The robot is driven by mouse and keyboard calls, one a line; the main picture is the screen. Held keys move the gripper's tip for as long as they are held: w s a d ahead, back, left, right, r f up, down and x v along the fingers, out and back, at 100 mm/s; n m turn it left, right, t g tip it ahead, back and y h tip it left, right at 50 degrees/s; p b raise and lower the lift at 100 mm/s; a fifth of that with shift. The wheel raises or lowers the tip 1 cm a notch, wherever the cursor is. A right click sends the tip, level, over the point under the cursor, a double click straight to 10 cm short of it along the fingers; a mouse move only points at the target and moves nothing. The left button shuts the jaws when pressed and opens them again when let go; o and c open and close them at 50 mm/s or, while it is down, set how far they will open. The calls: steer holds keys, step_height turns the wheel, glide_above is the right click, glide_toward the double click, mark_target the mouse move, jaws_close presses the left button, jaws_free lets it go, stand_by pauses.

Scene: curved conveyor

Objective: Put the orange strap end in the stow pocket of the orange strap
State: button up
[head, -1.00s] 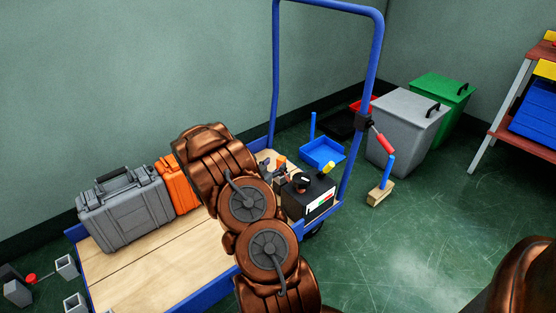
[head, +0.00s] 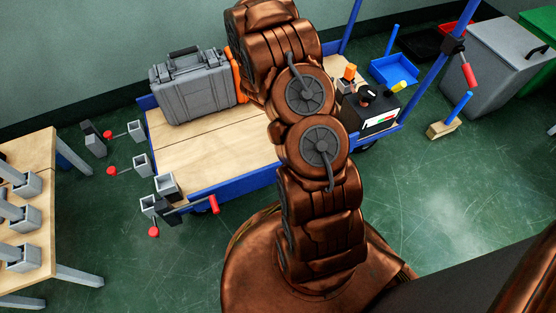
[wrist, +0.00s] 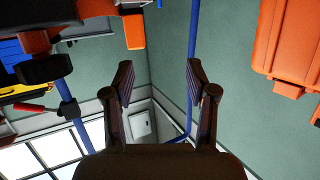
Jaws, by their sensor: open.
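My gripper (wrist: 160,76) is open and empty in the wrist view, with its two fingers apart. In the head view it is mostly hidden behind my arm. A small orange piece (head: 349,72) stands by a black box (head: 372,117) at the right end of the cart; I cannot tell if it is the orange strap end. In the wrist view an orange block (wrist: 133,31) shows above the left finger, apart from it. A yellow piece (head: 398,86) sticks up from the box. I cannot make out the stow pocket of the orange strap.
A grey case (head: 195,88) and a partly hidden orange case (head: 238,75) stand on the blue cart (head: 200,150). A wooden table (head: 30,150) with grey square tubes is at left. A blue tray (head: 394,71) and grey bin (head: 500,55) are behind. Floor at right front is clear.

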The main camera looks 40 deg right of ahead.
steer(key=w+a+r+n+t+y, duration=0.15)
steer(key=w+a+y, duration=0.25)
steer(key=a, duration=0.4)
steer(key=w+a+r+n+t+y, duration=0.1)
steer(key=w+a+n+t+y, duration=0.15)
steer(key=w+a, duration=0.4)
steer(key=s+a+r+n+g+y, duration=0.1)
steer(key=s+a+r+n+y, duration=0.15)
steer(key=a, duration=0.75)
steer(key=s+a+r+n+g+y, duration=0.1)
steer(key=s+a+r+n+y, duration=0.2)
steer(key=a, duration=0.6)
steer(key=s+a+r+n+g+y, duration=0.2)
steer(key=s+a+r+n+g, duration=0.3)
steer(key=s, duration=0.7)
steer(key=s+a+r+g+y, duration=0.1)
steer(key=s+a+r+y, duration=0.1)
steer(key=s+a, duration=0.65)
steer(key=s+d+r+n+g, duration=0.1)
steer(key=s+d, duration=0.1)
steer(key=s, duration=0.4)
steer(key=s+d+r+n+g+h, duration=0.1)
steer(key=s+d+r, duration=0.1)
steer(key=s, duration=0.4)
steer(key=shift+h, duration=0.3)
steer(key=shift+r, duration=0.15)
